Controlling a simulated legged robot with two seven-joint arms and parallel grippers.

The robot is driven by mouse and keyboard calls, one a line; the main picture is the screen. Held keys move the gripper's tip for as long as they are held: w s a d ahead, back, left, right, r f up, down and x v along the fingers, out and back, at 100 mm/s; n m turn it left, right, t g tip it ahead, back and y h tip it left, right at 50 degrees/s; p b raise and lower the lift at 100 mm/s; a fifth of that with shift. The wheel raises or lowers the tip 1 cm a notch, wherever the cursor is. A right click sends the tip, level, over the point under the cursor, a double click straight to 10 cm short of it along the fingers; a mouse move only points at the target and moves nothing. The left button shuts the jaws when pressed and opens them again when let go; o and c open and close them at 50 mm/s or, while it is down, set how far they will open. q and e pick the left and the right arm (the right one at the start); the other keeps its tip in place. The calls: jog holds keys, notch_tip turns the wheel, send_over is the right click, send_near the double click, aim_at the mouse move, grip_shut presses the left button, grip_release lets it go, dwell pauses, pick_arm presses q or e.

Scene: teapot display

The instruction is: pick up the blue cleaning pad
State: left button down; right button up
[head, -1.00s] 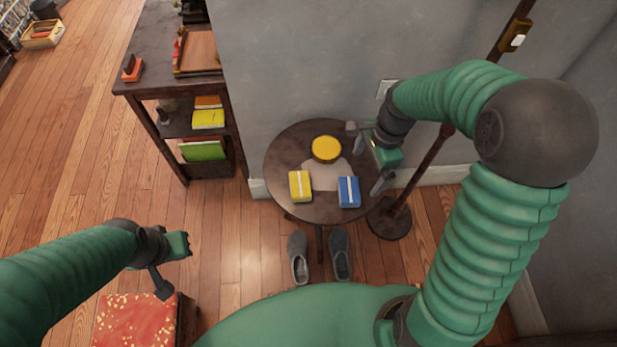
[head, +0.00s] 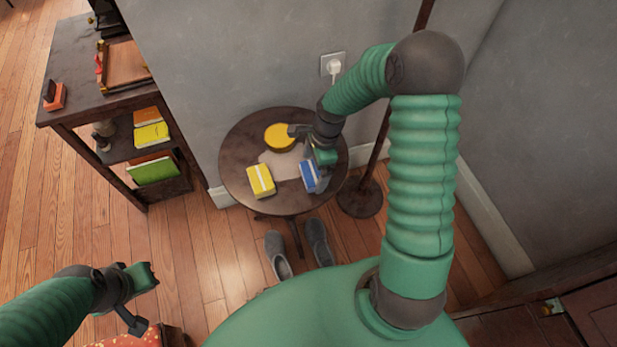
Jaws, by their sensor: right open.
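The blue cleaning pad (head: 309,175), with a pale band across it, lies on the round dark table (head: 236,165) near its front right. My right gripper (head: 311,156) is open above the right side of the table. One finger shows near the yellow round tin and the other beside the blue pad's right side. I cannot tell whether it touches the pad. My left gripper (head: 146,300) is at the lower left, open and empty, far from the table.
A yellow pad (head: 261,181) lies left of the blue one, and a yellow round tin (head: 280,137) stands behind them. A dark shelf (head: 80,95) is at the left. Grey slippers (head: 277,258) lie on the floor below. A lamp pole (head: 378,150) stands right of the table.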

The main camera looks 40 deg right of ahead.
jog(key=shift+d+f, duration=0.2)
jog(key=shift+f, duration=0.8)
jog(key=shift+w+d+f, duration=0.15)
jog(key=shift+f, duration=0.05)
jog(key=shift+r, duration=0.1)
jog(key=shift+a+r, duration=0.1)
jog(key=shift+a, duration=0.15)
jog(key=shift+a+r, duration=0.15)
jog(key=shift+a, duration=0.2)
jog(key=c, duration=0.5)
jog(key=shift+d, duration=0.1)
jog(key=c, duration=0.4)
jog(key=shift+d, duration=0.1)
jog(key=shift+c, duration=1.4)
pick_arm(q)
jog(key=shift+d+f, duration=0.25)
jog(key=shift+d, duration=0.1)
pick_arm(e)
jog(key=shift+d, duration=0.15)
pick_arm(q)
jog(key=shift+r, duration=0.1)
